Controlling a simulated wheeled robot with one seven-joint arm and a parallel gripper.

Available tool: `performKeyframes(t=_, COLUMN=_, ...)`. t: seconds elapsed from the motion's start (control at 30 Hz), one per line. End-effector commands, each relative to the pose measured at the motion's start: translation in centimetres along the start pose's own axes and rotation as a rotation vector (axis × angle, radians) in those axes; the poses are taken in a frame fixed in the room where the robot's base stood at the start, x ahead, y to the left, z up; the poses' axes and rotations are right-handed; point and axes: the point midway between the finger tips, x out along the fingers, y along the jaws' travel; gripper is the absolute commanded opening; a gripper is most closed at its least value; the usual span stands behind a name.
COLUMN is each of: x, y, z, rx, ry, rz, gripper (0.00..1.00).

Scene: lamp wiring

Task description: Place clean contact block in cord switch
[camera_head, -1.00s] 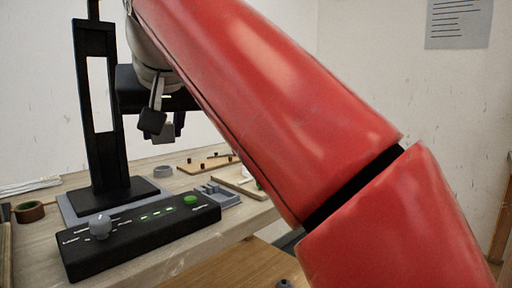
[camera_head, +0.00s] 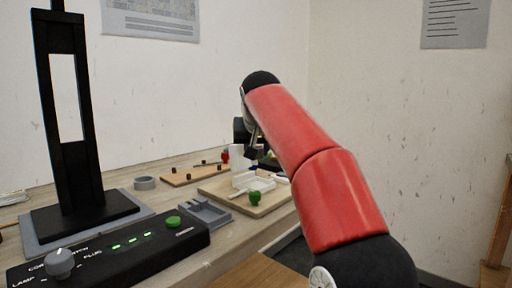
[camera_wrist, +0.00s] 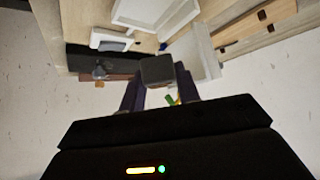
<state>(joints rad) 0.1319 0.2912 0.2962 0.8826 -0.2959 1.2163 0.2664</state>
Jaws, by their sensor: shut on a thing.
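My gripper (camera_wrist: 158,88) is shut on a small dark grey block (camera_wrist: 157,69), which looks like the contact block. In the head view my gripper (camera_head: 253,151) is small and partly hidden by my arm, above the back of a wooden board. A white open housing (camera_head: 256,183), likely the cord switch, lies on that board. It also shows in the wrist view (camera_wrist: 122,21), beyond the held block and apart from it. I cannot see inside the housing clearly.
A green knob-like piece (camera_head: 255,198) stands in front of the housing. A white upright piece (camera_head: 237,157) and a red piece (camera_head: 225,157) are behind it. A grey tray (camera_head: 207,213), a black control box (camera_head: 140,250) and a tall black stand (camera_head: 82,170) are to the left.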

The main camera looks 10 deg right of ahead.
Motion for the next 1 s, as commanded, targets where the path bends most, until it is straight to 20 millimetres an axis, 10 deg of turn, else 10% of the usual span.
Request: performKeyframes(t=1.0, x=4.8, y=0.0, z=4.8, rx=0.001, ry=-0.001, rz=0.000, gripper=0.06)
